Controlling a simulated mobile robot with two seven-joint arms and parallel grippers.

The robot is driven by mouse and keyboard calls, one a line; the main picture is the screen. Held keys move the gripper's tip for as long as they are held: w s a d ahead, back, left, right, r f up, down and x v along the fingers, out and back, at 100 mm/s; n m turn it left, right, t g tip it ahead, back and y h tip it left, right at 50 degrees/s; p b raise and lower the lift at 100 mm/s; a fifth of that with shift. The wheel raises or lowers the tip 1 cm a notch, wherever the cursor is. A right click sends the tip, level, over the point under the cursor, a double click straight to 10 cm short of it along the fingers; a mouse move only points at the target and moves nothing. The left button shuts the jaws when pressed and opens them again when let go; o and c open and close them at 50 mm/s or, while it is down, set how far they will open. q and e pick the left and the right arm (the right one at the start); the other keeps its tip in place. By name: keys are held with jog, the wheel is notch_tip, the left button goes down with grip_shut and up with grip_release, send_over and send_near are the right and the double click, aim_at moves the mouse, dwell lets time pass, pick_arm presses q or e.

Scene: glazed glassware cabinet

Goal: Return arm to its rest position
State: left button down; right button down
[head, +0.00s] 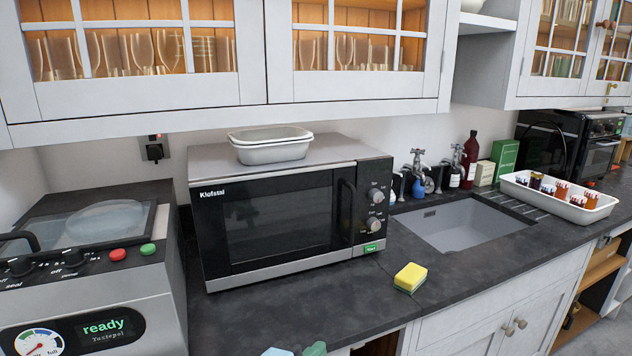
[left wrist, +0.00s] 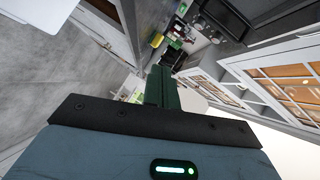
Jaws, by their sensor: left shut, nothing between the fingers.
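My left gripper (head: 315,349) shows only as a small green and pale blue piece at the bottom edge of the head view, in front of the counter's front edge. In the left wrist view its green fingers (left wrist: 163,82) are closed together with nothing between them. That view is tilted and shows the floor, cabinets and a far counter. Most of the left arm is out of the head view. My right gripper is in neither view.
Behind the gripper is the dark counter (head: 290,310) with a microwave (head: 280,225), white dishes (head: 270,150) on it, and a yellow sponge (head: 410,278). Glazed wall cabinets (head: 355,85) hang above. A sink (head: 465,225) and jar tray (head: 520,195) are right; a sealing machine (head: 100,300) stands left.

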pick_arm(q)
jog(key=s+a+f+n+g+y, duration=0.3)
jog(key=s+a+f+n, duration=0.35)
jog(key=s+f, duration=0.2)
jog(key=s+a+f+n+g+y, duration=0.3)
jog(key=s+a+f+n, duration=0.2)
jog(key=s+a+f, duration=0.4)
jog(key=s+a+f+n+g+y, duration=0.1)
jog(key=s+a+n+g, duration=0.25)
jog(key=s, duration=0.65)
jog(key=s+a+f+n+g+y, duration=0.15)
jog(key=s+a+n, duration=0.25)
jog(key=s, duration=0.6)
jog(key=w+d+f+t+h, duration=0.1)
jog(key=w+d+f+t, duration=0.2)
jog(key=w+f+t, duration=0.3)
notch_tip(320, 180, down, 3)
jog(key=shift+r+t+h, duration=0.1)
jog(key=shift+t+h, duration=0.25)
jog(key=shift+t, duration=0.05)
